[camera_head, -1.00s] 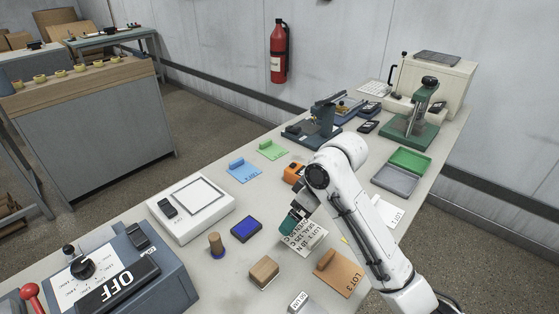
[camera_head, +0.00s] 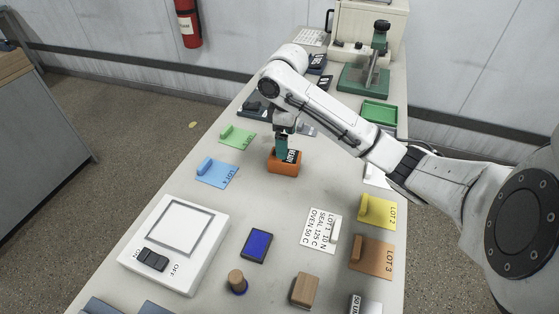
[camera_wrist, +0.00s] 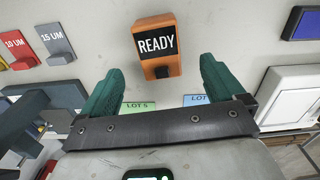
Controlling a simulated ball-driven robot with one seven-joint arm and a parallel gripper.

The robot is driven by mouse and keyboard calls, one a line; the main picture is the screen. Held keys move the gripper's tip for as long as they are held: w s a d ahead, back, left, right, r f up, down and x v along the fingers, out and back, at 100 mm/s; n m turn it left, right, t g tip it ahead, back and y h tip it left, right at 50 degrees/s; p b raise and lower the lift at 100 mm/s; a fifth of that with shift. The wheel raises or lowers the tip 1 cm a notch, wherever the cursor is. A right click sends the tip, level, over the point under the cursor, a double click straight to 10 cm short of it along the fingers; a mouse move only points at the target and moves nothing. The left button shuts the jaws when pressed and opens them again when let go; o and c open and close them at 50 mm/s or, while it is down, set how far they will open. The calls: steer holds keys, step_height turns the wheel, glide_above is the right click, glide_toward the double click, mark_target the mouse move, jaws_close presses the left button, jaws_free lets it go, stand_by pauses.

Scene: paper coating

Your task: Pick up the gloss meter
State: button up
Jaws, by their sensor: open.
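The orange block-shaped device with a black READY display, which looks to be the gloss meter (camera_head: 284,167), stands on the table near its middle. In the wrist view the gloss meter (camera_wrist: 146,25) is ahead of the teal fingers, between their lines. My gripper (camera_head: 283,146) points down at the device in the head view, overlapping its top edge. In the wrist view my gripper (camera_wrist: 161,68) is open, one finger to each side, with nothing between them. I cannot tell how much height separates the fingertips from the device.
Blue (camera_head: 217,175) and green (camera_head: 236,137) lot cards lie to the left. A white panel with a switch (camera_head: 175,243) is at front left. A green-based press (camera_head: 372,77) stands at the back.

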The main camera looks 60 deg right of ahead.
mark_target(285, 162)
step_height(285, 162, down, 3)
steer(key=shift+w+f+b, duration=0.1)
steer(key=shift+f+b, duration=0.1)
steer(key=shift+b, duration=0.25)
steer(key=shift+w+d+f, duration=0.1)
steer(key=shift+f, duration=2.2)
steer(key=shift+c, duration=0.3)
steer(key=c, duration=1.2)
